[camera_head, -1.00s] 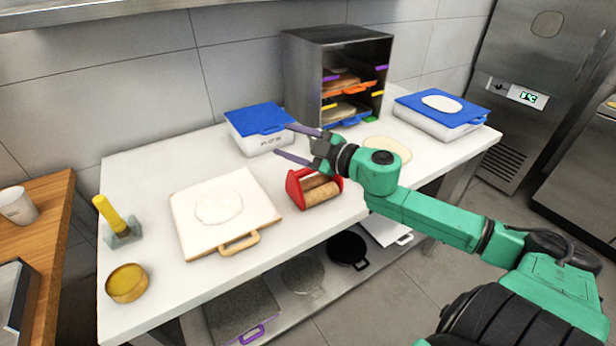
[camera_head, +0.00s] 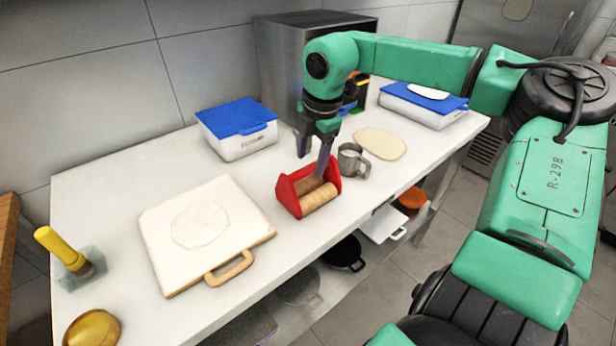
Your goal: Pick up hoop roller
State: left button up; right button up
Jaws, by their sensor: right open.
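A red holder (camera_head: 287,196) with a light wooden roller (camera_head: 320,196) at its front stands on the white counter. It is the only roller-like thing in view. A darker brown wooden part (camera_head: 307,184) shows behind the front roller, partly hidden by a finger. My right gripper (camera_head: 312,166) points down at the back of the red holder. Its dark fingers are apart, and one reaches down in front of the holder's inside. Whether they touch anything is unclear. My left gripper is not in view.
A board with flat dough (camera_head: 240,214) lies to the left. A metal cup (camera_head: 352,161) stands close to the holder's right. A blue-lidded box (camera_head: 240,146) and a metal cabinet (camera_head: 277,75) stand behind. The counter's front edge is close.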

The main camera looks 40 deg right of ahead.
aim_at(308, 168)
jog(key=f, duration=0.2)
jog(key=w+f+p, duration=0.1)
jog(key=f, duration=0.1)
jog(key=shift+a, duration=0.1)
jog(key=shift+w+f, duration=0.1)
jog(key=shift+f, duration=0.25)
jog(key=shift+f+b, duration=0.2)
jog(key=shift+b, duration=0.25)
grip_shut()
